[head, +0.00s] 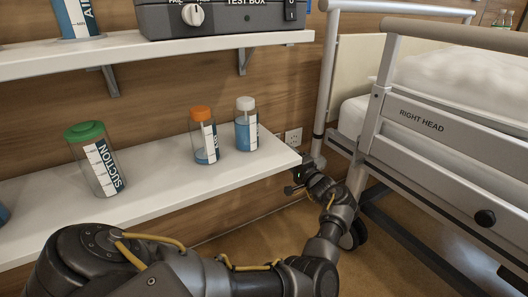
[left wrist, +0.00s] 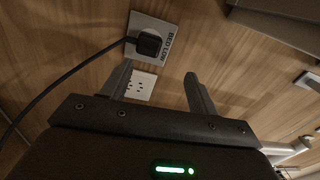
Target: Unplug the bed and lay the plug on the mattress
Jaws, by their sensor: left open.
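The black plug (left wrist: 148,43) sits in a socket plate (left wrist: 163,28) on the wood wall in the left wrist view, and its black cord runs off to the lower left. The plate's lettering looks like "BED LOW". My left gripper (left wrist: 158,72) is open and empty, its fingers pointing at the wall just short of the plug, which lies slightly left of the middle of the gap. In the head view my left gripper (head: 294,181) is low by the shelf end, and the plug cannot be made out. The white mattress (head: 353,114) lies on the bed at the right.
A second, empty socket (left wrist: 141,86) shows between my fingers. The lower shelf (head: 170,190) holds an orange-capped jar (head: 204,142), a white-capped jar (head: 246,130) and a green-lidded jar (head: 97,160). The bed's side rail (head: 430,120) stands close right of my arm.

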